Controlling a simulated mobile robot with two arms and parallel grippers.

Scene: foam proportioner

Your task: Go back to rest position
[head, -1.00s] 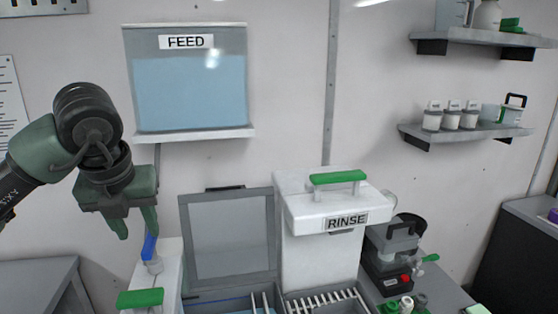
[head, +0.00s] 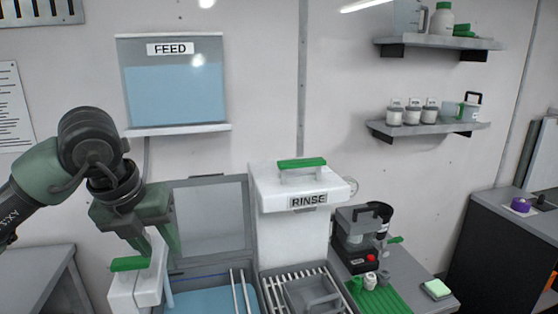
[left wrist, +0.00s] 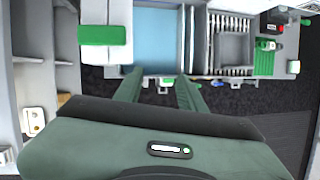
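My left gripper (head: 160,250) hangs at the left of the head view, fingers pointing down, in front of the bench with the green-handled white unit (head: 130,275). In the left wrist view the two green fingers of this gripper (left wrist: 160,85) stand apart with nothing between them, so it is open and empty. The blue basin (left wrist: 168,40) lies beyond the fingertips there, and the green handle (left wrist: 102,35) is to their left. My right gripper is in neither view.
A white RINSE box (head: 300,188) with a green-handled lid stands at the middle. Left of it is an open grey lid (head: 210,215) over a blue basin (head: 210,300). A black device (head: 362,240) and green rack (head: 385,296) are to the right. A FEED tank (head: 175,85) hangs on the wall.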

